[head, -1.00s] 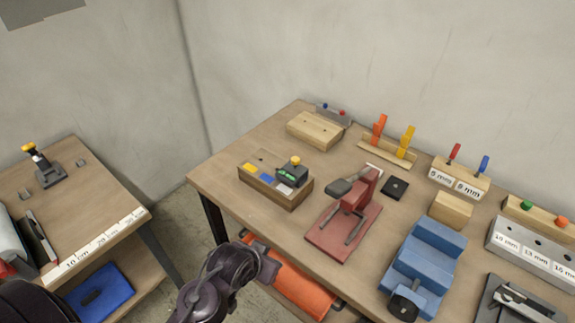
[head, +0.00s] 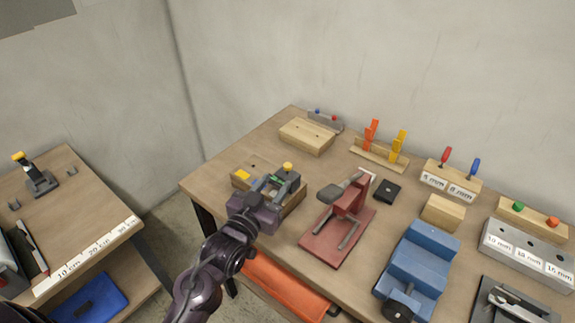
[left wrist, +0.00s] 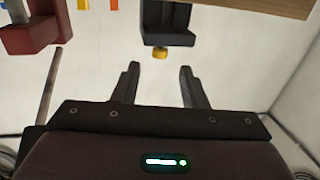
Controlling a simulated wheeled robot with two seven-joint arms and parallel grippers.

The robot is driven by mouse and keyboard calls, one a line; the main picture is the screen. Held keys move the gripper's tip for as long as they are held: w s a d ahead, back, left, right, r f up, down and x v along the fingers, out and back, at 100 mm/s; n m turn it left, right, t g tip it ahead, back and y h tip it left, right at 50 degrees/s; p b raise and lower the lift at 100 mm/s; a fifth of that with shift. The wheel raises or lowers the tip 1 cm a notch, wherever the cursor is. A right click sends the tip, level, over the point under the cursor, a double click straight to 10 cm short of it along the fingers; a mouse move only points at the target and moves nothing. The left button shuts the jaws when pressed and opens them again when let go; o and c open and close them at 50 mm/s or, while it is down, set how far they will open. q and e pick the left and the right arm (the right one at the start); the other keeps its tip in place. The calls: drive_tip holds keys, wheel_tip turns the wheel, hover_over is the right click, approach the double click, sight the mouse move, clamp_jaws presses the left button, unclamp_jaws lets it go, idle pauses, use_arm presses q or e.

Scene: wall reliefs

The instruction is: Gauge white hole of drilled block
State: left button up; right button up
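The drilled block (head: 242,181) is a wooden block near the left corner of the bench, with a yellow patch showing on top. Its blue and white patches are hidden behind my arm and gripper. A dark gauge with a yellow knob (head: 287,167) and a green display stands on the block. My left gripper (head: 277,187) reaches over the block's front, at the gauge. In the left wrist view, its fingers (left wrist: 160,85) are open with nothing between them. The gauge (left wrist: 167,38) appears upside down just beyond the fingertips. My right gripper is not in view.
A red press (head: 340,220) stands close right of the block, with a small black box (head: 386,191) behind it. A blue stepped piece (head: 418,265) is further right. An orange case (head: 285,287) is below the bench's front edge.

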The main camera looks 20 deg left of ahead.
sight(286, 169)
use_arm(q)
drive_tip(key=shift+w+r, duration=0.2)
drive_tip(key=shift+w, duration=0.15)
drive_tip(key=w, duration=0.2)
drive_tip(key=w+p, duration=0.1)
drive_tip(key=w, duration=0.1)
drive_tip(key=w+d, duration=0.1)
drive_tip(key=w, duration=0.2)
drive_tip(key=shift+d+f+p, duration=0.1)
drive_tip(key=shift+p, duration=0.25)
clamp_jaws()
